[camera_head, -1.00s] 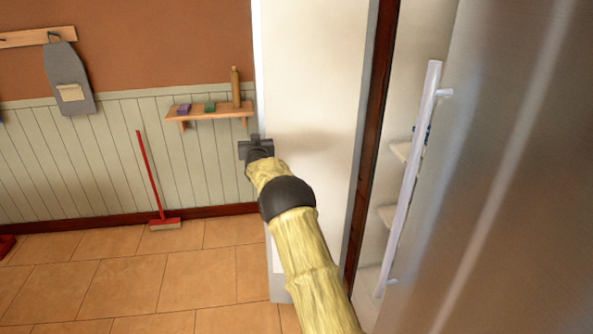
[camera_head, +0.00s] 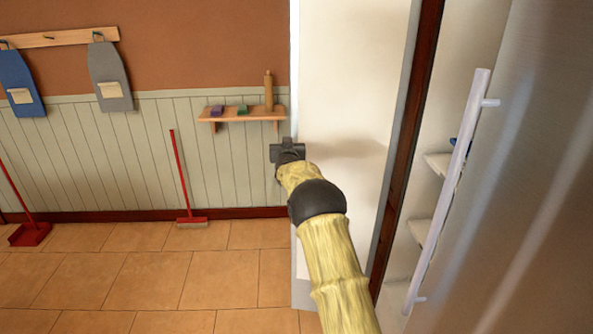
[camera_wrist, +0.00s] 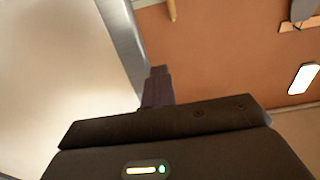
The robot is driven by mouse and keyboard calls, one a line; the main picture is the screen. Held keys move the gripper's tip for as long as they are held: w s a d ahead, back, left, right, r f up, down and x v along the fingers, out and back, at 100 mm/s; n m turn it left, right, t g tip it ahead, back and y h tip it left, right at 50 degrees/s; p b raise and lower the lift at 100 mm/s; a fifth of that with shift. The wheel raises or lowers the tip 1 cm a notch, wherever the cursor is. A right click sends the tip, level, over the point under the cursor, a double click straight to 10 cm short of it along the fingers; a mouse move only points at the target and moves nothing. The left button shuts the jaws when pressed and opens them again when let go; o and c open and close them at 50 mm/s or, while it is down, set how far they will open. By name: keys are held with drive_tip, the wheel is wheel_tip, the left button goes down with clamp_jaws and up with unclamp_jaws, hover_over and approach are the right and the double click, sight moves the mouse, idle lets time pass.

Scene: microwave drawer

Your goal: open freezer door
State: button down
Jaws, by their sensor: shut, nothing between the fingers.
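A tall white panel (camera_head: 345,110), which looks like the inner face of an open door, stands upright in the middle of the head view. It also fills the left of the wrist view (camera_wrist: 50,80), bordered by a grey metal edge (camera_wrist: 122,40). My gripper (camera_head: 288,150) is shut and empty at the panel's left edge. In the wrist view its closed fingers (camera_wrist: 157,85) are beside the grey edge; I cannot tell whether they touch. A steel door (camera_head: 535,190) with a long pale handle (camera_head: 450,190) is at the right. White shelves (camera_head: 438,163) show behind the handle.
A dark wooden strip (camera_head: 408,150) runs between the panel and the shelves. A wall shelf (camera_head: 240,115), hanging aprons (camera_head: 110,75), a red broom (camera_head: 180,180) and a red dustpan (camera_head: 30,234) are at the far wall. The tiled floor (camera_head: 150,280) at left is clear.

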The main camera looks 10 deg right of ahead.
drive_tip(key=s+a+b, duration=0.3)
drive_tip(key=s+a, duration=0.2)
drive_tip(key=s, duration=0.6)
drive_tip(key=shift+s+a, duration=0.25)
drive_tip(key=shift+s, duration=0.15)
drive_tip(key=s+f+n+g+y, duration=0.1)
drive_tip(key=s+f+g, duration=0.4)
drive_tip(key=s, duration=1)
drive_tip(key=s+f+g+y, duration=0.1)
drive_tip(key=s+f+g, duration=0.45)
drive_tip(key=s, duration=0.95)
drive_tip(key=s+f+n+g+y, duration=0.1)
drive_tip(key=s+f+g, duration=0.4)
drive_tip(key=s, duration=1)
wheel_tip(320, 180, up, 13)
drive_tip(key=p, duration=1.2)
drive_tip(key=shift+w+d+f+p, duration=0.15)
drive_tip(key=shift+w+p, duration=0.25)
drive_tip(key=shift+t, duration=0.25)
drive_tip(key=shift+s, duration=0.1)
